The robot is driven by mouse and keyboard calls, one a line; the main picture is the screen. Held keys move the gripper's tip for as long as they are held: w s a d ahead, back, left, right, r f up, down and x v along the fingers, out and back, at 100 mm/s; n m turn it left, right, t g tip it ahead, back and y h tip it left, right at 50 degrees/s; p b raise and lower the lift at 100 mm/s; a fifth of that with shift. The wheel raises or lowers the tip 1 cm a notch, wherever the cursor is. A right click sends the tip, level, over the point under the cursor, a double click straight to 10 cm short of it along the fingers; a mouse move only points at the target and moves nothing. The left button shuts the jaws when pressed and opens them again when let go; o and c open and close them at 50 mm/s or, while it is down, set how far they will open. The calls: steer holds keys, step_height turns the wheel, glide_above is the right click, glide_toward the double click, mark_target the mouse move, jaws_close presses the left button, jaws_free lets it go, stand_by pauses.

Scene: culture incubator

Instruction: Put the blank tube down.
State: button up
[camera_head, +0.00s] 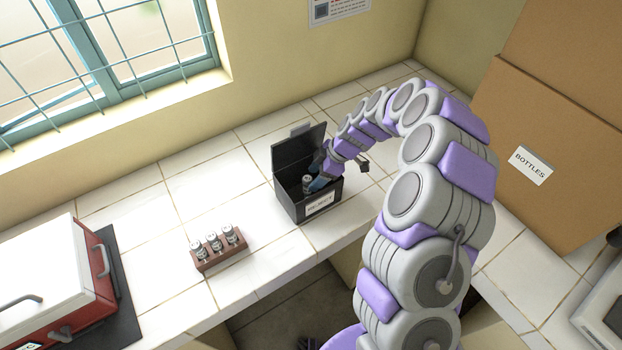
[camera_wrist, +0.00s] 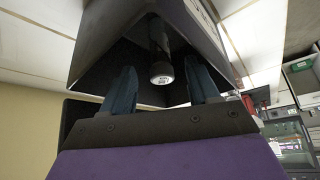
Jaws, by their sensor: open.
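A small tube (camera_head: 307,183) with a pale cap stands inside an open black box (camera_head: 294,206) on the tiled counter. In the wrist view the tube (camera_wrist: 161,70) has a dark body and a light, marked end, and it lies between my two blue fingers. My gripper (camera_head: 319,180) reaches into the box from the right. In the wrist view my gripper (camera_wrist: 162,78) is open, with visible gaps between each finger and the tube. The tube's lower part is hidden by the box wall.
The box's raised lid (camera_head: 298,148) stands at its back. A brown rack (camera_head: 222,259) with three capped tubes sits to the left. A red and white case (camera_head: 85,300) is at far left, and a cardboard box (camera_head: 545,130) labelled BOTTLES is at right. Tiles between are clear.

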steer(key=v, duration=0.9)
steer(key=s+r+m+g+h, duration=0.1)
steer(key=s+r+m, duration=0.2)
steer(key=s+r, duration=0.4)
steer(key=s+r+m+h, duration=0.1)
steer(key=s+r+m, duration=0.1)
steer(key=s+r, duration=0.5)
steer(key=s+d+m+h, duration=0.1)
steer(key=s+d+m, duration=0.2)
steer(key=s, duration=0.5)
steer(key=s+d+m+h, duration=0.1)
steer(key=s+d+m, duration=0.2)
steer(key=s+m, duration=0.3)
steer(key=s+d+m+h, duration=0.1)
steer(key=s+d+m, duration=0.2)
steer(key=s, duration=0.9)
steer(key=shift+d+f+m+g+h+p, duration=0.25)
steer(key=shift+f+m+h+p, duration=0.2)
steer(key=shift+m, duration=0.25)
steer(key=shift+w+a, duration=0.1)
steer(key=shift+c, duration=0.2)
